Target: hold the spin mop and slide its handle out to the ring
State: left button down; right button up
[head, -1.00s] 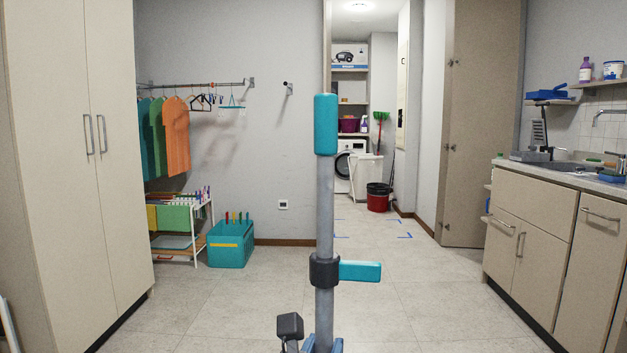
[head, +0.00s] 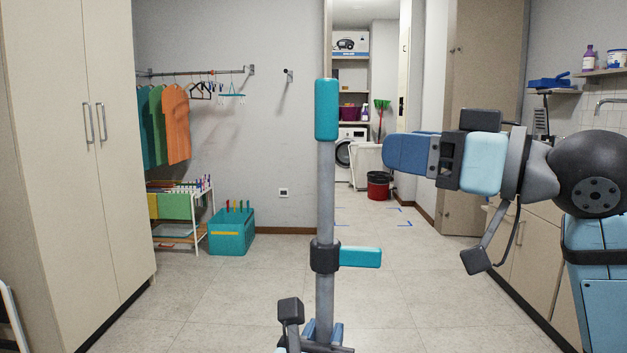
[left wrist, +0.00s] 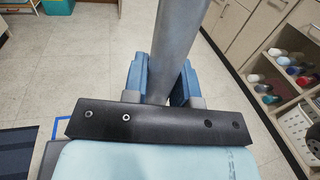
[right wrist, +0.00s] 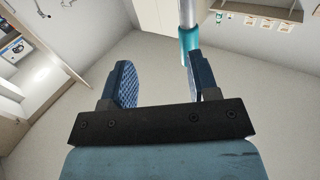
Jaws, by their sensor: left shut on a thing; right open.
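The spin mop stands upright before me, with a grey pole (head: 326,190), a teal grip (head: 327,110) on top, and a black collar (head: 325,256) with a teal lever (head: 360,257) lower down. My left gripper (head: 322,333) is shut on the pole below the collar; the left wrist view shows the pole (left wrist: 178,45) between its fingers. The mop's lower end is hidden. My right gripper (head: 390,153) is open, right of the pole near the teal grip's lower end. In the right wrist view the teal grip (right wrist: 190,45) shows by the right-hand finger, not clearly between the fingers.
A tall cupboard (head: 70,150) stands left and a counter with cabinets (head: 520,250) right. The floor around the mop looks clear.

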jog(key=g, duration=0.1)
send_near(316, 104)
jog(key=shift+n, duration=0.4)
jog(key=x, duration=0.7)
jog(key=w+x, duration=0.1)
jog(key=x, duration=0.3)
jog(key=shift+d, duration=0.2)
jog(key=shift+r, duration=0.1)
jog(key=c, duration=0.9)
